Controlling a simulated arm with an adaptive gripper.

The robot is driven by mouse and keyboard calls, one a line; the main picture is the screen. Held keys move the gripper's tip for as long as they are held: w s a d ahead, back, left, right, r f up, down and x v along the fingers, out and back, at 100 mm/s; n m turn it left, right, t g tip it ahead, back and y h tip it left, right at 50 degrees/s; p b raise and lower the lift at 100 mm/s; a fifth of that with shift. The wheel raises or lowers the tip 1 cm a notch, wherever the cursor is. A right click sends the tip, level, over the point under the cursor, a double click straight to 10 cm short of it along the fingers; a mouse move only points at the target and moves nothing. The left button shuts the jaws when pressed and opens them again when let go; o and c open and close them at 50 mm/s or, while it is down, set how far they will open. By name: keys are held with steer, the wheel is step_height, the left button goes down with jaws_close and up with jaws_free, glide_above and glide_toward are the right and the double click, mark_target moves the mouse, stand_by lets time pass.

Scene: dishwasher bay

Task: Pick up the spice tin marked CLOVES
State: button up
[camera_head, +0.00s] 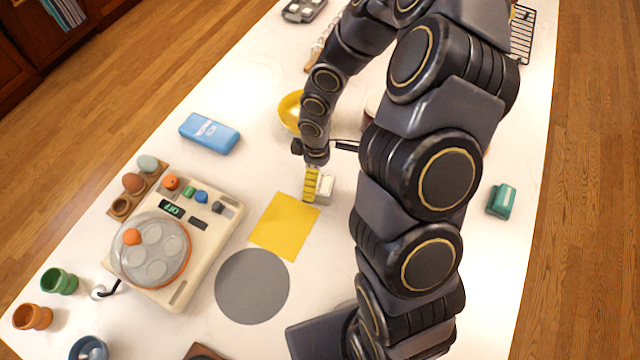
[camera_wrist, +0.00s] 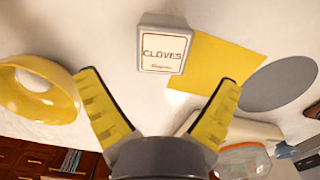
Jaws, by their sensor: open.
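The white spice tin (camera_wrist: 164,58) shows its label CLOVES in the wrist view. It rests on the white table just beyond my fingertips, with a gap to both. My gripper (camera_wrist: 161,80) is open, with its two yellow fingers spread and nothing between them. In the head view my gripper (camera_head: 311,186) is low over the table, and the tin (camera_head: 326,188) shows right beside the yellow fingers, partly hidden by them.
A yellow square (camera_head: 285,225) and a grey disc (camera_head: 252,287) lie flat near the tin. A yellow bowl (camera_head: 289,112) stands behind my gripper. A blue case (camera_head: 210,133), an egg cooker (camera_head: 195,235) and a teal object (camera_head: 501,201) stand farther off.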

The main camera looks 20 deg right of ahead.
steer(key=shift+a+f, duration=0.15)
steer(key=shift+f, duration=2.95)
steer(key=shift+c, duration=0.3)
steer(key=c, duration=1.1)
